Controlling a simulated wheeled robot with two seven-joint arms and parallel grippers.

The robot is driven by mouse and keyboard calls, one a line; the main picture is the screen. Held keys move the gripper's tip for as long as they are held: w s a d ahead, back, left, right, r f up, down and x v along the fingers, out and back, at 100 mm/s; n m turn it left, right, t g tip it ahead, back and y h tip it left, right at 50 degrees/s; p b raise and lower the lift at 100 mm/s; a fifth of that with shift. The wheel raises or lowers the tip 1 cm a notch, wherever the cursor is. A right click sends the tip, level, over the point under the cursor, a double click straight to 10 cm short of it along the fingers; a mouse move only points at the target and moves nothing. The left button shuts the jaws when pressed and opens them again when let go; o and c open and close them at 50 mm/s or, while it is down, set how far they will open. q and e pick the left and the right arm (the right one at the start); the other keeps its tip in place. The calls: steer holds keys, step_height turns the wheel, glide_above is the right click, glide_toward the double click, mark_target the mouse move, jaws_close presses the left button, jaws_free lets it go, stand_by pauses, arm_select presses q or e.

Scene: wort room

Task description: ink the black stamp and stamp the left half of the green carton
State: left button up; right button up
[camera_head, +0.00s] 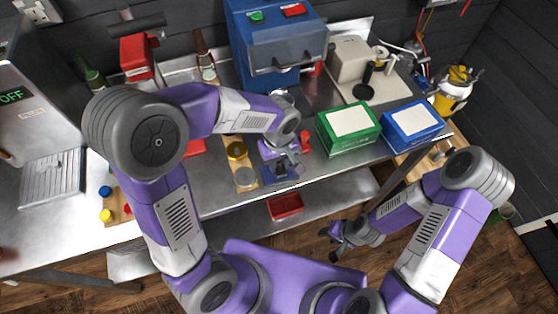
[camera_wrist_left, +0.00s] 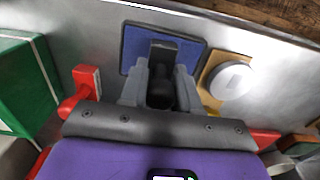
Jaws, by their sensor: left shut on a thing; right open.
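My left gripper (camera_head: 290,160) is shut on the black stamp (camera_wrist_left: 160,88), which also shows in the head view (camera_head: 282,169). The stamp's dark block is over the blue ink pad (camera_wrist_left: 194,58); I cannot tell whether it touches the pad. The pad (camera_head: 269,178) lies near the table's front edge. The green carton (camera_head: 339,144), with a pale top panel, stands to the right of my left gripper; its side shows at the left of the wrist view (camera_wrist_left: 22,85). My right gripper (camera_head: 337,237) is open and empty, low in front of the table.
A red stamp (camera_head: 305,141) stands between the pad and the green carton. A blue carton (camera_head: 418,138) stands right of the green one. A wooden board with round pieces (camera_head: 245,178) lies left of the pad. A blue machine (camera_head: 275,45) stands behind.

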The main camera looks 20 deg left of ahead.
arm_select(q)
step_height(320, 180, up, 7)
steer(key=p, duration=0.5)
steer(key=shift+p, duration=0.3)
